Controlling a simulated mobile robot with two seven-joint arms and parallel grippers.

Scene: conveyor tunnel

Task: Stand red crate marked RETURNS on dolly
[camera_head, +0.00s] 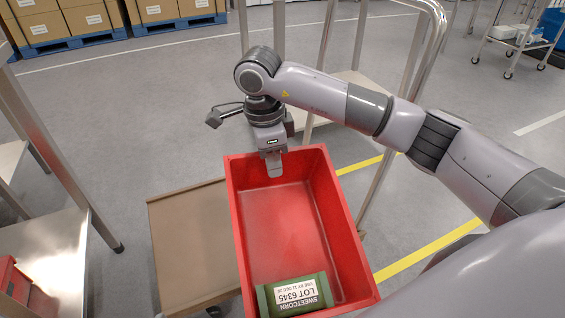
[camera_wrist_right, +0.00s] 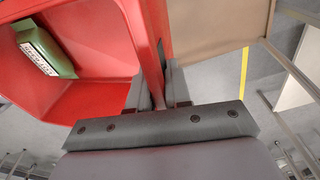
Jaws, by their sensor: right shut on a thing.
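The red crate (camera_head: 285,225) is in the middle of the head view, its near end toward me. A green pack labelled SWEETCORN (camera_head: 296,293) lies inside at the near end. No RETURNS marking shows. My right gripper (camera_head: 274,162) is shut on the crate's far wall. In the right wrist view its fingers (camera_wrist_right: 158,95) sit on both sides of the red wall. The brown dolly (camera_head: 190,245) is left of the crate, which hides its right part. I cannot tell whether the crate touches it. My left gripper is not in view.
A metal shelf stand (camera_head: 50,245) is at the left with a red thing (camera_head: 22,290) on it. A metal-framed trolley (camera_head: 375,90) stands behind and right of the crate. Boxes on blue pallets (camera_head: 75,40) are far back. Open grey floor lies between.

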